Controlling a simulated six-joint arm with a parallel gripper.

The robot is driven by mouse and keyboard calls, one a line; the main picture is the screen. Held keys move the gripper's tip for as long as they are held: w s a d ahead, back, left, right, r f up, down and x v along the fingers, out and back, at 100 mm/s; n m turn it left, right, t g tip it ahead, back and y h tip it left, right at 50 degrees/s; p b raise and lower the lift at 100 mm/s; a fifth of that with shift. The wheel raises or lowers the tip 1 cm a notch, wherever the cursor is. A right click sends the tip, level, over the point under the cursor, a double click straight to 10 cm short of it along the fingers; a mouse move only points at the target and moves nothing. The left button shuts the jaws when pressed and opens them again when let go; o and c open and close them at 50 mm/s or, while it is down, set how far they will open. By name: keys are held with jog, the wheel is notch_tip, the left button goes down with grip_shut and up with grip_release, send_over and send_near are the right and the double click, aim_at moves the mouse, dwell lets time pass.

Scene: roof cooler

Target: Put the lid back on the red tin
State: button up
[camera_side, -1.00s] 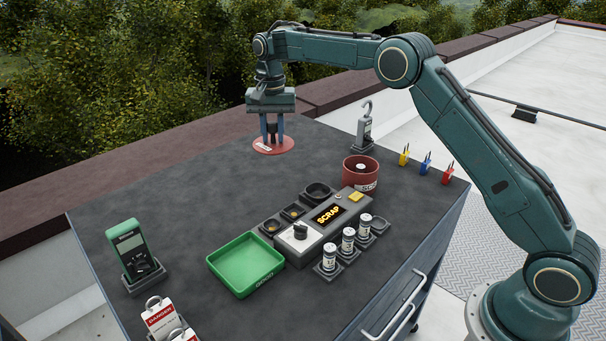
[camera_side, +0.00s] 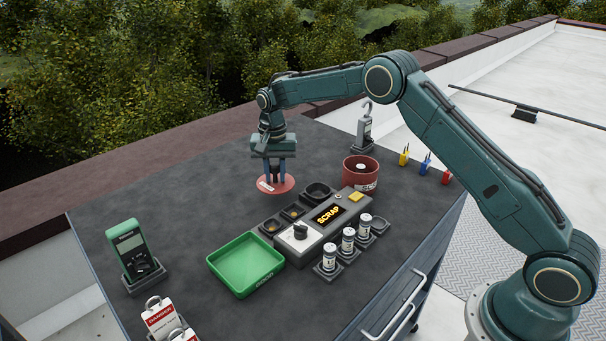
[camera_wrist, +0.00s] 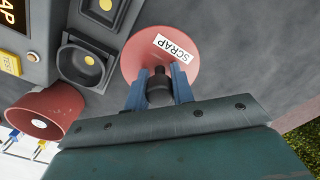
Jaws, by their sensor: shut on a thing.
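The red lid (camera_side: 270,186) is a flat disc with a white SCRAP label and a dark knob. My gripper (camera_side: 274,180) is shut on the knob, and the lid hangs level beneath it. The lid (camera_wrist: 140,75) and the fingers of my gripper (camera_wrist: 159,92) also show in the wrist view. The red tin (camera_side: 361,176) stands open on the cart top to the right of the lid, with something small and pale inside. The tin (camera_wrist: 60,103) shows at the left of the wrist view.
A grey tester (camera_side: 312,226) with a SCRAP display and several small cups lies in front of the lid and tin. A hook scale (camera_side: 365,130) stands behind the tin, and coloured probes (camera_side: 425,165) are to its right. A green tray (camera_side: 246,262) and a multimeter (camera_side: 133,250) are further left.

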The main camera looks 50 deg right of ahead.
aim_at(276, 181)
jog(key=shift+f, duration=2)
jog(key=shift+f, duration=0.15)
jog(key=o, duration=1)
notch_tip(276, 181, up, 12)
jog(key=shift+f, duration=0.1)
jog(key=shift+r, duration=0.25)
